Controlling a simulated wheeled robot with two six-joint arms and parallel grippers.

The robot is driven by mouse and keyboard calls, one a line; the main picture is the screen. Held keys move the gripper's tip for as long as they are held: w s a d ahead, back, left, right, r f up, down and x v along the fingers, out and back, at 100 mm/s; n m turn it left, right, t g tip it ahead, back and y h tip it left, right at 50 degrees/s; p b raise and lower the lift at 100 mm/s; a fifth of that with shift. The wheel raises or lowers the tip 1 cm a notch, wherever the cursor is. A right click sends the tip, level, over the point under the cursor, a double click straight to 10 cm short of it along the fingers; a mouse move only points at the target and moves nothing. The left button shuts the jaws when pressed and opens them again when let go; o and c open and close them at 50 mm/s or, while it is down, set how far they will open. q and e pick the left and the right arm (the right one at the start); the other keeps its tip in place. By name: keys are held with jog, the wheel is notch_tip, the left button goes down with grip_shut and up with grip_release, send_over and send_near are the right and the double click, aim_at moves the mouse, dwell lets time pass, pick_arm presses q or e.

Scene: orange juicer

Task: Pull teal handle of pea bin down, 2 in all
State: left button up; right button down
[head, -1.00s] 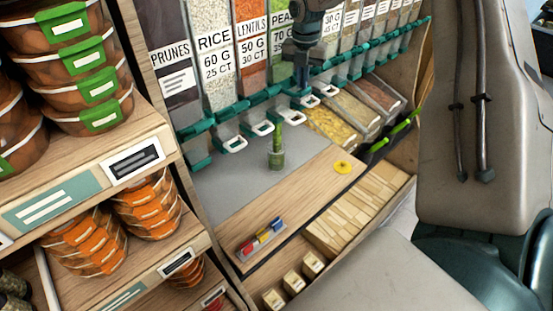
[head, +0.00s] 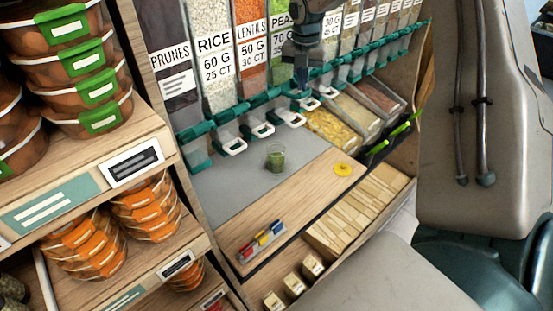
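The pea bin (head: 282,62) is a clear bin with green contents and a label partly hidden by my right arm. Its teal dispenser with a white loop (head: 291,119) is at its foot. My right gripper (head: 302,88) comes down from the top, pointing downward, close to the teal dispenser. Whether its fingers touch the handle, or are open or shut, cannot be told. A small clear glass (head: 275,158) with green peas in it stands upright on the grey mat (head: 228,188) below the dispenser. My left gripper is not in view.
Bins for prunes (head: 170,75), rice (head: 214,65) and lentils (head: 250,45) stand left of the pea bin. A yellow disc (head: 342,170) and a tray of coloured blocks (head: 262,240) lie on the wooden counter.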

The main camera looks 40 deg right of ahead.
jog(key=r+p, duration=0.1)
jog(key=r, duration=0.1)
jog(key=w+r+p, duration=0.1)
jog(key=r, duration=0.2)
jog(key=shift+w, duration=0.15)
dwell(0.3)
jog(key=shift+d, duration=0.1)
jog(key=s+r+p, duration=0.4)
jog(key=r, duration=0.1)
jog(key=shift+d+p, duration=0.15)
jog(key=shift+p, duration=0.2)
dwell(0.3)
